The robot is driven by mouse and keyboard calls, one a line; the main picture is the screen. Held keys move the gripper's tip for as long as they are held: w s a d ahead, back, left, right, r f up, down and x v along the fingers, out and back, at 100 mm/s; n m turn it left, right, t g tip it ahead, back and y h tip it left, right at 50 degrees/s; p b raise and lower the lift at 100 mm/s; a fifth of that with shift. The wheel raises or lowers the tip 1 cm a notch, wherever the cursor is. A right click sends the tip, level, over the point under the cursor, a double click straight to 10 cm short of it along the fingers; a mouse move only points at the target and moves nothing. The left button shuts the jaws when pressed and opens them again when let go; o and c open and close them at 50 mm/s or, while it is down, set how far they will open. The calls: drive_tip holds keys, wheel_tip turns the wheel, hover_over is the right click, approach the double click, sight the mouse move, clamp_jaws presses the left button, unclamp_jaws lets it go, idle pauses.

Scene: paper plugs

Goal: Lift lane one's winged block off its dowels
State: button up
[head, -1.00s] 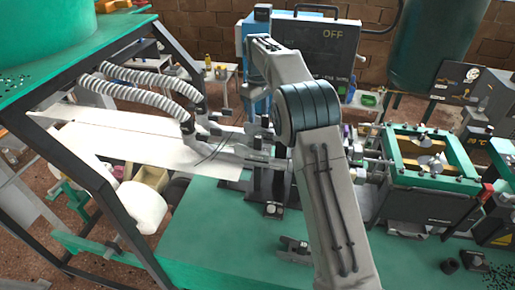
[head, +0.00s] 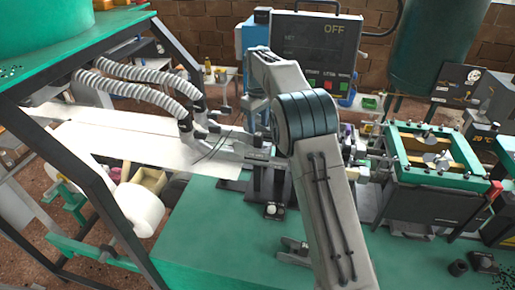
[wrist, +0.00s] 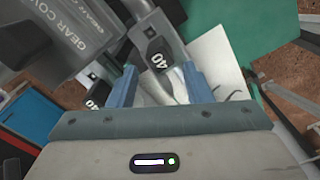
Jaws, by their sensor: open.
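In the wrist view my gripper (wrist: 160,70) is open, with two blue fingers apart and nothing seen held between them. Beyond and between the fingers are a dark block marked 40 (wrist: 158,57) and pale, paper-like material. A second part marked 40 (wrist: 92,97) lies left of the left finger. I cannot tell which of these parts, if any, is lane one's winged block, and I see no dowels clearly. In the head view my arm hides my gripper and part of the machine's middle.
A grey part lettered GEAR COVER (wrist: 85,30) is close at the upper left of the wrist view. In the head view, white sheets (head: 130,145) and ribbed hoses (head: 135,90) lie left, a green-framed unit (head: 430,150) right, an OFF panel (head: 315,45) behind. The green bench front (head: 215,220) is mostly clear.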

sight(258, 134)
drive_tip(key=shift+f, duration=0.1)
drive_tip(key=shift+f+b, duration=1)
drive_tip(key=shift+f, duration=0.9)
drive_tip(key=c, duration=0.9)
drive_tip(key=shift+o, duration=0.2)
